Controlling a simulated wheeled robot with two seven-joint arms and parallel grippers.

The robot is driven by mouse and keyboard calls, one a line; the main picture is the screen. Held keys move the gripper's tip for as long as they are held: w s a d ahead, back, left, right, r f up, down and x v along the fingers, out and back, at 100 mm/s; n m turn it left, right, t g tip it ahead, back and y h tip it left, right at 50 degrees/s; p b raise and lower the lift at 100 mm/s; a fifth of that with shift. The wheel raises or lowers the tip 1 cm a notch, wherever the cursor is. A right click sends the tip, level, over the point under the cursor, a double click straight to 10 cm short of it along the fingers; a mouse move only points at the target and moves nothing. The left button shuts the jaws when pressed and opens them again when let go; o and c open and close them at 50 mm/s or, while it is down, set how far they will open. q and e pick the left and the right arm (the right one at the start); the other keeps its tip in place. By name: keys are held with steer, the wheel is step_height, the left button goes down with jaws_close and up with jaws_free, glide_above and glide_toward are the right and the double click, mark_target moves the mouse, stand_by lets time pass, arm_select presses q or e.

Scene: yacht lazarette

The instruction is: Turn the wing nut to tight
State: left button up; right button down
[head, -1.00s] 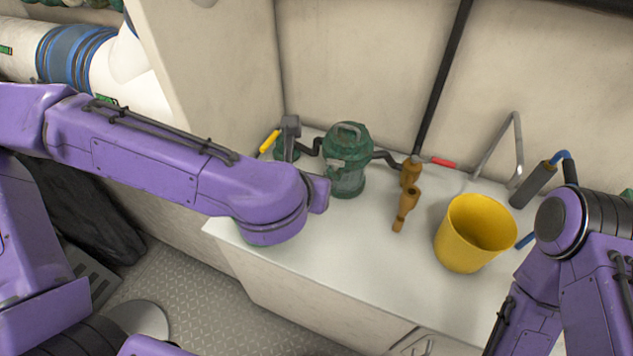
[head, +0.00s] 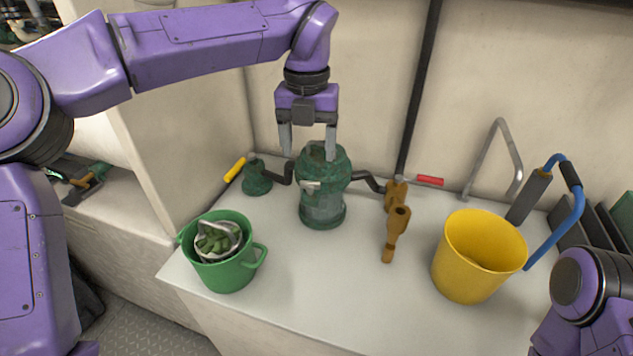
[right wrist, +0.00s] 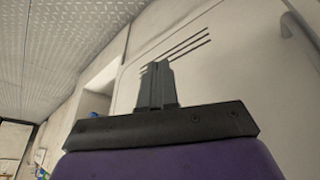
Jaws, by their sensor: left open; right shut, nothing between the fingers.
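A green strainer body (head: 322,205) stands on the white counter, with dark pipes at both sides. A small pale piece (head: 311,185) sticks out from its front; I cannot tell if it is a tag or a handle. I cannot make out the wing nut clearly; my left gripper partly covers the strainer's top. My left gripper (head: 308,148) points down, open, with its right fingertip at the strainer's top and its left fingertip left of it. I cannot tell if they touch. My right gripper (right wrist: 157,85) is shut and empty in the right wrist view, away from the strainer.
A green bucket (head: 222,275) with a pale basket of green stuff stands front left on the counter (head: 320,285). A yellow bucket (head: 450,265) stands right. A brown valve (head: 396,225), a yellow-handled valve (head: 257,178) and a blue-handled pump (head: 577,205) are nearby.

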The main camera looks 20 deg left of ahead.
mark_target(310, 182)
arm_select(q)
step_height(310, 182, down, 9)
steer(key=shift+w+r+b, duration=0.15)
steer(key=shift+r+b, duration=0.05)
steer(key=shift+b, duration=0.3)
steer(key=c, duration=1.1)
steer(key=shift+o, duration=0.2)
steer(key=m+p, duration=0.1)
steer(key=p, duration=0.1)
steer(key=shift+r+p, duration=0.35)
steer(key=shift+r, duration=0.05)
steer(key=shift+f+m+p, duration=0.15)
steer(key=shift+m+p, duration=0.2)
steer(key=shift+m, duration=0.15)
steer(key=shift+f, duration=0.2)
